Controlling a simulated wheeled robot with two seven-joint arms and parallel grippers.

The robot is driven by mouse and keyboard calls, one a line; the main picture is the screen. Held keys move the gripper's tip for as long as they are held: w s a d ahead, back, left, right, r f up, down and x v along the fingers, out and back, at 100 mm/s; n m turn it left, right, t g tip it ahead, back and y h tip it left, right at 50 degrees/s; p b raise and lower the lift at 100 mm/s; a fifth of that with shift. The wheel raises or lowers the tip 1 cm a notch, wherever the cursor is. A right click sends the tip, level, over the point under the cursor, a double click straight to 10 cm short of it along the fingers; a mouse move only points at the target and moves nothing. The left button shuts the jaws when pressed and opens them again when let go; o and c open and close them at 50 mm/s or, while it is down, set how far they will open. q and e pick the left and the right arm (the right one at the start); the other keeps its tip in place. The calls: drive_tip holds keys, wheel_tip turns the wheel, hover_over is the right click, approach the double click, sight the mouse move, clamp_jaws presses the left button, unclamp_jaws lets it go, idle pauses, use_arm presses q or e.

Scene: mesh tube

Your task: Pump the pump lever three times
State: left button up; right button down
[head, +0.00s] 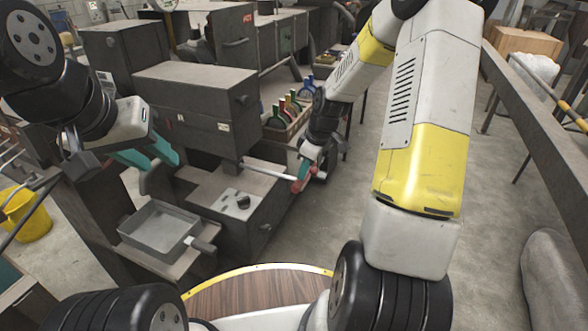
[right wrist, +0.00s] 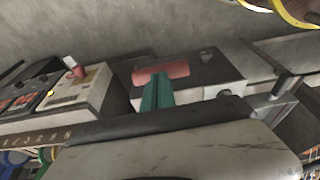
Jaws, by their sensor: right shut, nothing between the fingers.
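The pump lever (head: 268,170) is a pale bar with a red grip at its right end, coming out from the grey machine in the head view. Its red grip (right wrist: 161,73) lies across the right wrist view, just beyond my fingertips. My right gripper (head: 304,170) is at the red grip, and its teal fingers (right wrist: 157,92) are shut together with nothing between them. The fingertips overlap the grip in the picture; I cannot tell whether they touch it. My left gripper (head: 150,156) is at the left, away from the lever, with its teal fingers apart and empty.
A grey metal tray (head: 158,229) sits low in front of the machine. A crate of coloured bottles (head: 287,118) stands behind the lever. A yellow bucket (head: 22,212) is at the far left. Open floor (head: 330,215) lies right of the machine.

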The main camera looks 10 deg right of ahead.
drive_tip(key=s+d+r, duration=0.2)
drive_tip(key=d+r, duration=0.1)
drive_tip(key=r, duration=0.2)
drive_tip(key=shift+r, duration=0.4)
idle(0.4)
drive_tip(key=w+a+r+n+g+h, duration=0.1)
drive_tip(key=a+r+n, duration=0.1)
drive_tip(key=r+n, duration=0.4)
drive_tip(key=w+a+r+n+g+h, duration=0.1)
drive_tip(key=r+n, duration=0.5)
drive_tip(key=n, duration=0.6)
drive_tip(key=shift+w+a+r+h, duration=0.2)
drive_tip(key=shift+w+a+h, duration=0.1)
drive_tip(key=shift+a, duration=0.25)
wheel_tip(320, 180, down, 14)
drive_tip(key=shift+f, duration=0.1)
